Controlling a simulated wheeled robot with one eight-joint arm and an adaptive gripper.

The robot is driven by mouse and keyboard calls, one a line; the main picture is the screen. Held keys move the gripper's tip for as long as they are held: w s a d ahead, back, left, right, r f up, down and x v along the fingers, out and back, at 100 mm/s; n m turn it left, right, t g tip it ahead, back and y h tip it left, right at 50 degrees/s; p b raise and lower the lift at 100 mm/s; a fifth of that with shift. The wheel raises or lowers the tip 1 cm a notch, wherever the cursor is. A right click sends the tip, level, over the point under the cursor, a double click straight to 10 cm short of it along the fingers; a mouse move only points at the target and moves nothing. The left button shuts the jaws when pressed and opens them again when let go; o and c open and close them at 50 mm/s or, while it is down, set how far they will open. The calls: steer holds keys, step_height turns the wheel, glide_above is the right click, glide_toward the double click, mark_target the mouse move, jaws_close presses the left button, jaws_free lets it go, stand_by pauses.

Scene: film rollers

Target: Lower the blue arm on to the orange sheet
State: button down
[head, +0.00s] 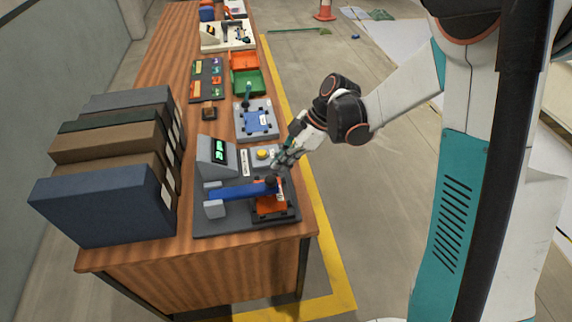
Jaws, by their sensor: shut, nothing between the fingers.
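The blue arm (238,191) runs from a grey pivot block on the left to a dark knob (271,182) at its right end. It belongs to a dark grey device (237,227) at the near end of the bench. The orange sheet (270,206) lies under the arm's right end, partly covered by it. I cannot tell whether arm and sheet touch. My gripper (277,162) is just beyond the knob, near a yellow button (262,154). It is shut and holds nothing.
A grey console with a green display (217,155) stands behind the arm. Several large binders (105,205) fill the left side. A grey fixture with a blue plate (257,120) and green and orange trays (246,82) stand farther back. The bench's right edge is close.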

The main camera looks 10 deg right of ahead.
steer(key=d+r+p, duration=0.2)
steer(key=d, duration=0.6)
steer(key=shift+w+d, duration=0.4)
steer(key=s+d+r+m+t+h, duration=0.1)
steer(key=s+r+m+t+h, duration=0.2)
steer(key=s+r+m, duration=0.5)
steer(key=s+d+r+m+t+h, duration=0.2)
steer(key=s+r+m+t+h, duration=0.1)
steer(key=s+r+m, duration=0.4)
steer(key=s+m+t, duration=0.1)
steer(key=s+m, duration=0.2)
steer(key=s, duration=0.1)
steer(key=shift+s+d+r+m+t+h, duration=0.2)
steer(key=shift+d+r+m+t+h, duration=0.1)
steer(key=shift+r, duration=0.1)
stand_by(2.6)
